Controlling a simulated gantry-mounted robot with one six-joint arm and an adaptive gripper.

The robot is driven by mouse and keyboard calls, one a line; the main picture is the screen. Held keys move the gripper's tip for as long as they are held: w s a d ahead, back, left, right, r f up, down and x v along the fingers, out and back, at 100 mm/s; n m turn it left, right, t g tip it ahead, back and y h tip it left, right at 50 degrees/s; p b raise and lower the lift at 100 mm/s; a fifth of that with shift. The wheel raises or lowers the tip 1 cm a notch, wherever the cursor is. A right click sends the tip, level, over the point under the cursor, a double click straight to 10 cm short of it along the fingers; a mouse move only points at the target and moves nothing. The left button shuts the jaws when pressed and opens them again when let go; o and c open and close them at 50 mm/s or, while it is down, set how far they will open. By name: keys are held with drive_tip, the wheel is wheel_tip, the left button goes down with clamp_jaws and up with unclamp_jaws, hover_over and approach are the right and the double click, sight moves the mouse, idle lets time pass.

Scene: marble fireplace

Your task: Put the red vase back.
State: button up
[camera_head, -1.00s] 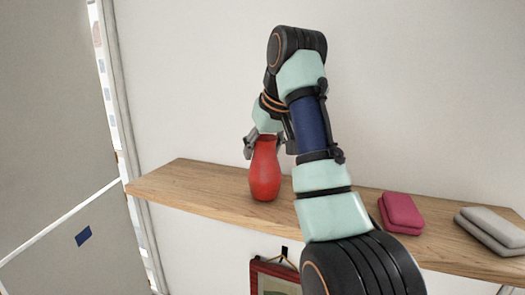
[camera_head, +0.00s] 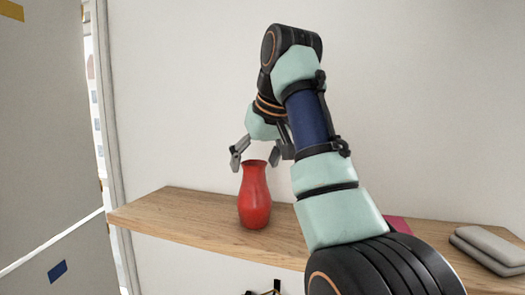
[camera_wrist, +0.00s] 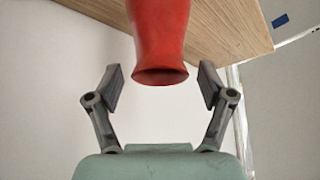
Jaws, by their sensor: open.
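The red vase (camera_head: 255,197) stands upright on the wooden shelf (camera_head: 180,212), left of the middle in the head view. My gripper (camera_head: 255,158) is open just above the vase's rim, with one finger to each side and nothing held. In the wrist view the vase (camera_wrist: 158,35) shows at the top middle with its mouth towards my gripper (camera_wrist: 160,85). The two fingers stand apart on either side of the mouth, with clear gaps to it.
Grey folded-looking items (camera_head: 488,246) lie at the shelf's right end. A dark pink item (camera_head: 398,224) is mostly hidden behind my arm. A pale wall (camera_head: 430,110) stands behind the shelf. The shelf left of the vase is clear.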

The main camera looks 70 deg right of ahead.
drive_tip(key=v, duration=0.8)
drive_tip(key=shift+r, duration=0.1)
